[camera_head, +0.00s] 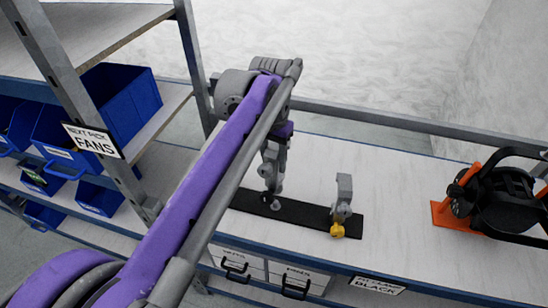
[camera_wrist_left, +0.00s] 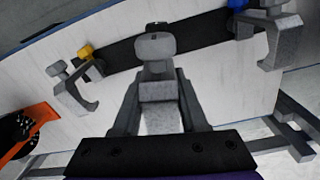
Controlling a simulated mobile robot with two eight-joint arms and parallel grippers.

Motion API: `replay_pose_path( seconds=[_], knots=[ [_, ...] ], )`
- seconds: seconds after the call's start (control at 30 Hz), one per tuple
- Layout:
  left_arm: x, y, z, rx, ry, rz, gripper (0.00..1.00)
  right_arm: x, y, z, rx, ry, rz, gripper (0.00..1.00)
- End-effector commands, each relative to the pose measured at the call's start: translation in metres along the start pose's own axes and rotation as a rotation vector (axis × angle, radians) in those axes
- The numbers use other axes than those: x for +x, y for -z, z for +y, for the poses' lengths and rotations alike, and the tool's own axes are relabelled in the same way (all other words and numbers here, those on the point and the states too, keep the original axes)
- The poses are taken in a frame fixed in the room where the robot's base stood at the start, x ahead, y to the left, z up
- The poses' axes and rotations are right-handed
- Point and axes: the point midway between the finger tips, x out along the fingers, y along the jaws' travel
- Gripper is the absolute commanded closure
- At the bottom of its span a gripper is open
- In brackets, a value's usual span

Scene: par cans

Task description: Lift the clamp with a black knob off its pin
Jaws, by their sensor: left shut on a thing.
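A grey clamp with a black knob (camera_wrist_left: 157,27) is between the fingers of my left gripper (camera_wrist_left: 156,85) in the left wrist view. In the head view my left gripper (camera_head: 271,170) points down at the black strip (camera_head: 302,212) on the bench, shut on this clamp (camera_head: 267,198). The clamp is at or just above the strip; I cannot tell whether it is still on its pin. A grey clamp with a yellow knob (camera_head: 342,203) stands at the strip's right end. A clamp with a blue knob (camera_wrist_left: 262,28) shows in the wrist view; my arm hides it in the head view. My right gripper is out of view.
An orange stand with a black object (camera_head: 490,195) is at the bench's right. Blue bins (camera_head: 115,105) fill the shelves at left, beside an upright post with a FANS sign (camera_head: 92,140). A label reading BLACK (camera_head: 377,286) is on the front edge. The bench behind the strip is clear.

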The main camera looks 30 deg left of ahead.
Motion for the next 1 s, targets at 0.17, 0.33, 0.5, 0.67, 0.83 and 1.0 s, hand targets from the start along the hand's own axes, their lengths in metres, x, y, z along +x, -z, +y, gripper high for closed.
replay_pose_path(
  seconds=[0.17,0.33,0.5,0.67,0.83,1.0],
  knots=[
    [0.008,0.000,0.000,0.000,0.000,0.000,1.00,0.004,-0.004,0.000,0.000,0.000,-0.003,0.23],
    [0.015,0.000,0.000,0.000,0.000,0.000,1.00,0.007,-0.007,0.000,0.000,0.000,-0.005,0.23],
    [0.022,0.000,-0.001,0.000,0.000,0.000,1.00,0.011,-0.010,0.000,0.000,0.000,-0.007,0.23],
    [0.028,0.000,-0.001,0.000,0.000,0.000,1.00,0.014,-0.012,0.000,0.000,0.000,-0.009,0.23],
    [0.035,0.000,-0.001,0.000,0.000,0.000,1.00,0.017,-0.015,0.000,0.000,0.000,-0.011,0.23],
    [0.041,0.000,-0.001,0.000,0.000,0.000,1.00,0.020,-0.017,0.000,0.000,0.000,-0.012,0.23]
  ],
)
